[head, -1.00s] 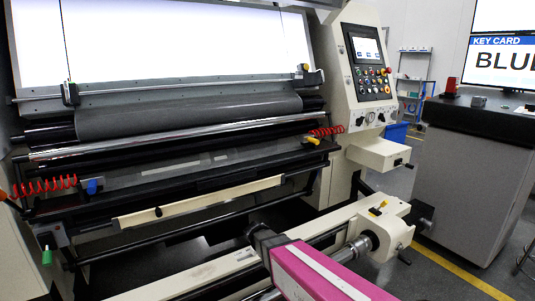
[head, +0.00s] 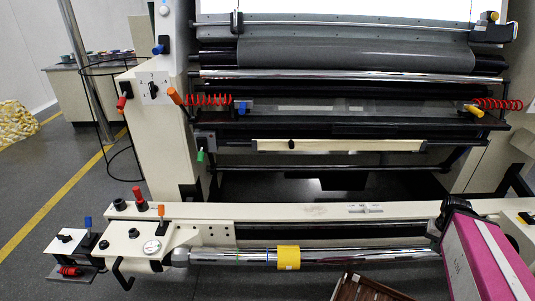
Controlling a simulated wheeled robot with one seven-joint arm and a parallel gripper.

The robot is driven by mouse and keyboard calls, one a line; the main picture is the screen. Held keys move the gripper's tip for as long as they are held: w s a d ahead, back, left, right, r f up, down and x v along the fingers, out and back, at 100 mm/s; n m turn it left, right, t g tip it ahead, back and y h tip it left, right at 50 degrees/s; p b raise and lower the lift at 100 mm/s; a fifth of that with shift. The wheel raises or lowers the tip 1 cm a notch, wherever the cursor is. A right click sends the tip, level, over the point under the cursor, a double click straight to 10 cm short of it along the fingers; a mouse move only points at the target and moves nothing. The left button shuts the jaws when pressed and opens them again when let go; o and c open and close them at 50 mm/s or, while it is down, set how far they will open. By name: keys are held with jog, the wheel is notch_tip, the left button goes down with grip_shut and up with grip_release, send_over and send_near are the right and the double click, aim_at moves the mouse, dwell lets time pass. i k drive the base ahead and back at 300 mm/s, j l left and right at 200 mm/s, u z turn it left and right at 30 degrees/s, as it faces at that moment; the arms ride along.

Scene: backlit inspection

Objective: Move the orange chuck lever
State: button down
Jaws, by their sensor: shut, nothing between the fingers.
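The orange chuck lever (head: 161,211) stands upright on the cream chuck block (head: 150,240) at the lower left of the head view. The block holds the left end of a shiny shaft (head: 340,253) with a yellow band (head: 288,257). My gripper (head: 447,217) is the dark end of my magenta arm at the lower right. It is shut and empty, far to the right of the lever and apart from it. Its fingertips are small and hard to make out.
A red lever (head: 138,197) and a blue lever (head: 88,223) stand near the orange one. Another orange handle (head: 174,96) is on the machine's left upright. A brown slatted object (head: 366,289) is at the bottom edge. Open floor (head: 30,195) lies left.

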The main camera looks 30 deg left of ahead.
aim_at(160, 207)
jog(key=k+j, duration=0.65)
jog(key=k, duration=0.25)
jog(key=k+j+z, duration=0.25)
jog(key=k+j, duration=0.4)
jog(key=j, duration=0.3)
jog(key=k+j+z, duration=0.2)
jog(key=k+j, duration=0.55)
jog(key=k+j+z, duration=0.2)
jog(key=k+j, duration=0.45)
jog(key=j, duration=0.25)
jog(key=k+j+z, duration=0.2)
jog(key=k+j, duration=0.55)
jog(key=k+j+z, duration=0.1)
jog(key=j, duration=0.3)
jog(key=k+j, duration=0.2)
jog(key=j, duration=0.15)
jog(key=k+j+z, duration=0.15)
jog(key=j, duration=0.25)
jog(key=k+j+z, duration=0.1)
jog(key=k+j, duration=0.35)
jog(key=j, duration=0.25)
jog(key=i+j+z, duration=0.15)
jog(key=j, duration=0.65)
jog(key=j+z, duration=0.1)
jog(key=j, duration=0.7)
jog(key=i+j, duration=0.2)
jog(key=i+l+u, duration=0.25)
jog(key=i+l, duration=0.2)
jog(key=l, duration=0.1)
